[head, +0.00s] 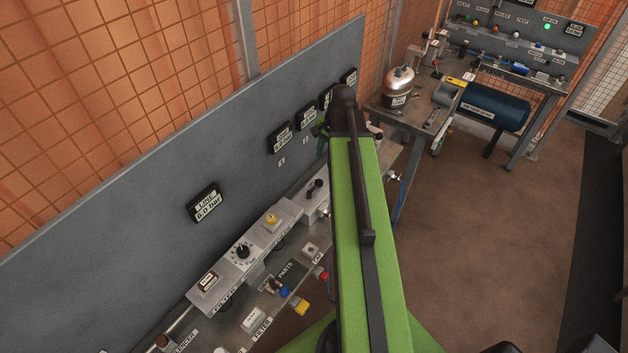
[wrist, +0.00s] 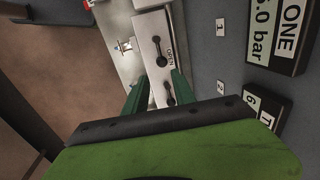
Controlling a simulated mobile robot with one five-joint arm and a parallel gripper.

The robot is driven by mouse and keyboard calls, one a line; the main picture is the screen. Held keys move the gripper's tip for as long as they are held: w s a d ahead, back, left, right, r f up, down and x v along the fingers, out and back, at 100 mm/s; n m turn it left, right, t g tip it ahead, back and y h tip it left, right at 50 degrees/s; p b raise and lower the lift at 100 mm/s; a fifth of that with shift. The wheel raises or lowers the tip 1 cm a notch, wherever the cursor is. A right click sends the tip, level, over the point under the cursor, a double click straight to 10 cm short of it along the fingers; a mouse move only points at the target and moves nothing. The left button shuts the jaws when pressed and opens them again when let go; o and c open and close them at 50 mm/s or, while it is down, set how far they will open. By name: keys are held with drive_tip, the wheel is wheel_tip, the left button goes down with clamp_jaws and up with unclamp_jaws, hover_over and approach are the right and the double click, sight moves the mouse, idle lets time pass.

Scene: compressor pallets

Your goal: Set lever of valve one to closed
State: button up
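In the wrist view, the valve-one lever (wrist: 159,52) is a black handle on a pale grey block, level with the wall tag "1" (wrist: 220,27). It lies roughly along the block, beside the word OPEN. A second black lever (wrist: 168,95) sits further down, level with tag "2" (wrist: 221,88). My gripper (wrist: 160,75) is open, its green fingers apart above the block, with nothing visibly held. In the head view, a black lever (head: 315,188) that appears to be valve one shows left of my arm. My arm hides most of the gripper there.
Pressure displays (head: 281,138) hang on the grey wall panel beside the valves; the nearest reads "ONE" (wrist: 278,35) in the wrist view. A black knob (head: 243,251) and a yellow knob (head: 271,219) stand along the bench. The brown floor at right is clear.

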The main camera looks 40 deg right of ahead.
sight(317, 185)
drive_tip(key=w+f+b, duration=0.1)
drive_tip(key=f+b, duration=0.4)
drive_tip(key=w+f+b, duration=0.1)
drive_tip(key=f+b, duration=0.4)
drive_tip(key=f, duration=0.1)
drive_tip(key=w+a+f+b, duration=0.1)
drive_tip(key=f+b, duration=0.4)
drive_tip(key=b, duration=0.1)
drive_tip(key=shift+w+f, duration=0.1)
drive_tip(key=shift+f, duration=0.25)
drive_tip(key=shift+r, duration=0.1)
drive_tip(key=shift+a, duration=0.1)
clamp_jaws()
drive_tip(key=shift+d+r, duration=0.1)
drive_tip(key=shift+d, duration=0.1)
